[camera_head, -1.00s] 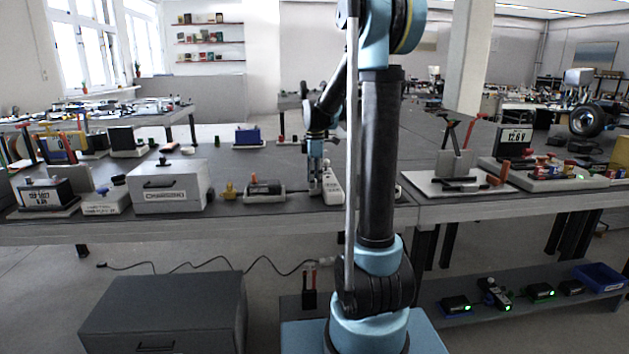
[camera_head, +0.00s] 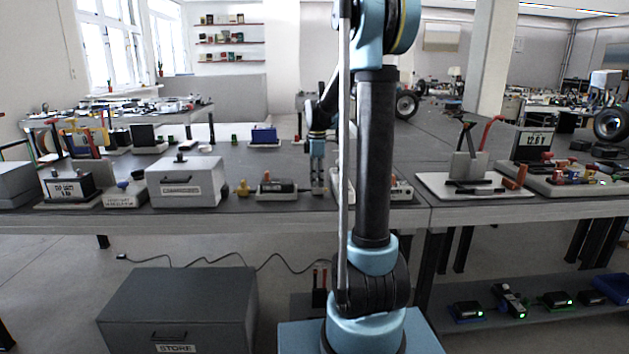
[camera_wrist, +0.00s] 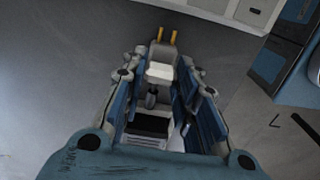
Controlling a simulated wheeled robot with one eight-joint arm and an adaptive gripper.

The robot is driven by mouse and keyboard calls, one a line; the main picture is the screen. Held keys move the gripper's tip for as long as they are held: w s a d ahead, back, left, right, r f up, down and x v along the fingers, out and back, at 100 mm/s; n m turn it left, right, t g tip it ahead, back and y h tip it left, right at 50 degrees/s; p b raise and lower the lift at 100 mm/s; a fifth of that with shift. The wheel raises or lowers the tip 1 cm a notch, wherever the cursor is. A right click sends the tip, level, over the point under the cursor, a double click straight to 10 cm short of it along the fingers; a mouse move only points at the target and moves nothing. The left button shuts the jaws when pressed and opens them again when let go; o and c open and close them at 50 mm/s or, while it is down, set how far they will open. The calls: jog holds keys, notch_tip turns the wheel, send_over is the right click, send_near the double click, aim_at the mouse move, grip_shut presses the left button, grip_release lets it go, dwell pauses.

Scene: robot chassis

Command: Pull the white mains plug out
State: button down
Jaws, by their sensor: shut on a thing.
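The white mains plug (camera_wrist: 160,72) sits between the fingers of my gripper (camera_wrist: 155,85) in the wrist view. Its two brass pins point away from me and are bare, with no socket around them. My gripper is shut on the plug. In the head view my gripper (camera_head: 318,187) hangs low over the bench, and the plug cannot be made out there. A white block (camera_head: 337,186), perhaps the socket strip, stands just right of the gripper and is partly hidden by my arm.
A white drawer box (camera_head: 185,181), a small yellow piece (camera_head: 242,188) and a tray with a dark cylinder (camera_head: 276,188) stand left of my gripper on the grey bench (camera_head: 225,217). Right stands a white board (camera_head: 440,190) with tools. A grey store chest (camera_head: 180,300) is below.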

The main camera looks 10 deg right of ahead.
jog(key=shift+w+a, duration=0.15)
jog(key=shift+a, duration=0.05)
jog(key=c, duration=1.2)
grip_release()
jog(key=shift+a, duration=0.1)
jog(key=shift+c, duration=0.2)
jog(key=shift+r, duration=0.15)
notch_tip(320, 180, up, 12)
jog(key=shift+f, duration=0.2)
